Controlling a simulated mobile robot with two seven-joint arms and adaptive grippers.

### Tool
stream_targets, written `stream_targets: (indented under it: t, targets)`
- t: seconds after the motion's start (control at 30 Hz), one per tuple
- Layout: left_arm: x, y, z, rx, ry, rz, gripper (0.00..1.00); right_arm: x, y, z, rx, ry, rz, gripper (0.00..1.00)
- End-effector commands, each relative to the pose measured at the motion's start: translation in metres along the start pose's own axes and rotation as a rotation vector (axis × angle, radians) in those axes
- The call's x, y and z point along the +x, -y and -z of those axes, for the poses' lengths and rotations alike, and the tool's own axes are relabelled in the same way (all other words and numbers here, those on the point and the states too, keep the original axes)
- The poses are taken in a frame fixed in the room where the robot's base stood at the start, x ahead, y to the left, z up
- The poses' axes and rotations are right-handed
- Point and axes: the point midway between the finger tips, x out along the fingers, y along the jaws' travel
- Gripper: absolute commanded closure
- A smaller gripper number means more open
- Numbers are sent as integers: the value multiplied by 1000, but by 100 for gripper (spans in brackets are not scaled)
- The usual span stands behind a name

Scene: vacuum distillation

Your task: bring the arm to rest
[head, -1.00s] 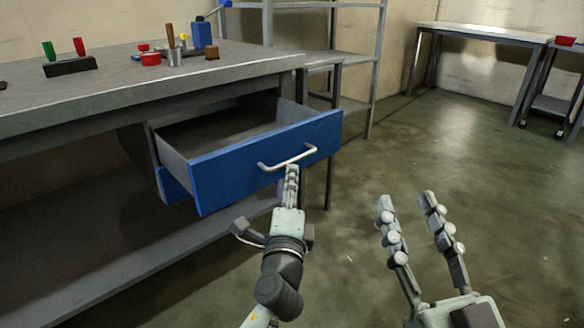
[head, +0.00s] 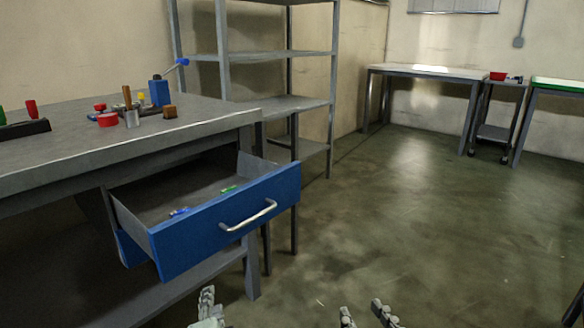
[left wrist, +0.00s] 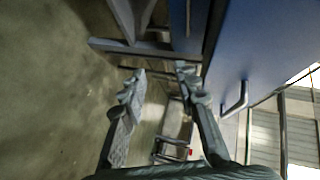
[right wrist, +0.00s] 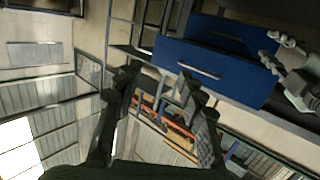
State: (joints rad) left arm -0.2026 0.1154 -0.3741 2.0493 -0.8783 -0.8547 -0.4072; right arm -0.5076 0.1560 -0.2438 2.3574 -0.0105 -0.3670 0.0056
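My left gripper (head: 207,304) is at the bottom edge of the head view, below and apart from the open drawer. In the left wrist view its two fingers (left wrist: 158,76) are spread with nothing between them. My right gripper (head: 364,312) is at the bottom of the head view, to the right of the left one. Its fingers (right wrist: 156,80) are also spread and empty in the right wrist view. The blue drawer (head: 222,228) stands pulled out under the workbench, its metal handle (head: 248,216) free. The handle also shows in the left wrist view (left wrist: 237,99).
The workbench (head: 60,164) at left bears red, blue and wooden items. A blue item (head: 180,212) and a green item (head: 229,188) lie in the drawer. A metal shelf (head: 290,104) stands behind. White-topped tables (head: 425,70) line the back.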

Motion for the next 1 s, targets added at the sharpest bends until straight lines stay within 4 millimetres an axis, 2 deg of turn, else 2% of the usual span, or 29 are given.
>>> stream_targets:
  t: [0.03, 0.13, 0.2, 0.3, 0.4, 0.5, 0.6, 1.0]
  targets:
    - [-8, -13, -29, -93, 70, -106, 69, -1, -14, -26, -14, 145, -25, 60]
    - [-27, -56, -82, -292, 213, -298, 69, -17, -42, -96, -28, 430, -76, 60]
    - [-48, -83, -114, -424, 320, -418, 69, -40, -62, -140, -30, 621, -113, 60]
    - [-82, -114, -149, -584, 461, -557, 69, -80, -86, -187, -25, 860, -162, 60]
    - [-112, -134, -171, -705, 575, -657, 69, -118, -102, -218, -13, 1042, -200, 60]
    - [-132, -146, -183, -779, 648, -717, 69, -144, -111, -234, -3, 1156, -224, 60]
    - [-141, -152, -188, -815, 680, -744, 69, -156, -115, -242, 3, 1207, -235, 60]
    - [-142, -154, -188, -819, 683, -748, 69, -158, -115, -244, 4, 1215, -236, 60]
